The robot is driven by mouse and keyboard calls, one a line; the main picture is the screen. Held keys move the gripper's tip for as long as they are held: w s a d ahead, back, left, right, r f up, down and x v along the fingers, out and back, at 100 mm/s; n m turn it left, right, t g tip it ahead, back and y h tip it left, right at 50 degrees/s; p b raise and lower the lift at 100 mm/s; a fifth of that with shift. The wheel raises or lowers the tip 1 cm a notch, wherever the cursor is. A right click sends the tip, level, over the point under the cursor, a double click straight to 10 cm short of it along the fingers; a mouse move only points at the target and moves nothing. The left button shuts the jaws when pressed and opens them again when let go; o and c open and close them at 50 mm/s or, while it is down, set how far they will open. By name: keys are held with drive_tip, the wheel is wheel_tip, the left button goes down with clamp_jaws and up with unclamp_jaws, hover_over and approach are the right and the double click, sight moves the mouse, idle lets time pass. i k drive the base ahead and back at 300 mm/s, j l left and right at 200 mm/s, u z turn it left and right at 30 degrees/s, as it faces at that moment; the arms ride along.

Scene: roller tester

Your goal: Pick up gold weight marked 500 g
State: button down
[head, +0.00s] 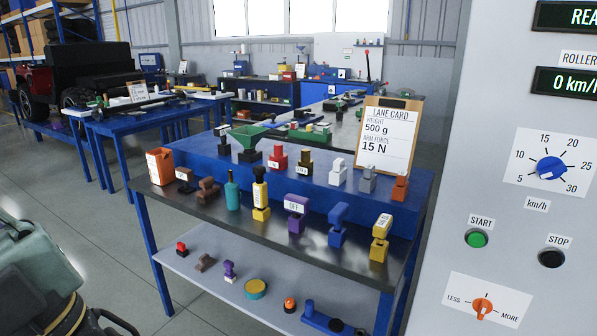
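A gold-yellow weight-like piece (380,240) with a pale label on its upper part stands at the right end of the front row on the dark bench top. Another yellow piece (261,200) with a black upper part and a pale label stands mid-row, right of a teal bottle. The labels on these pieces are too small to read surely, so I cannot tell which is marked 500 g.
A lane card (387,138) reads 500 g and 15 N. An orange box (160,166), teal bottle (232,192), purple block (296,212) and blue piece (338,225) crowd the front row. A grey control panel (520,220) stands close at right.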

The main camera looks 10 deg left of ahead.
sight(305, 167)
drive_tip(key=i+l+u, duration=0.2)
drive_tip(key=i, duration=0.2)
drive_tip(key=i+l+u, duration=0.2)
drive_tip(key=i, duration=0.2)
drive_tip(key=i+l+u, duration=0.2)
drive_tip(key=i, duration=0.2)
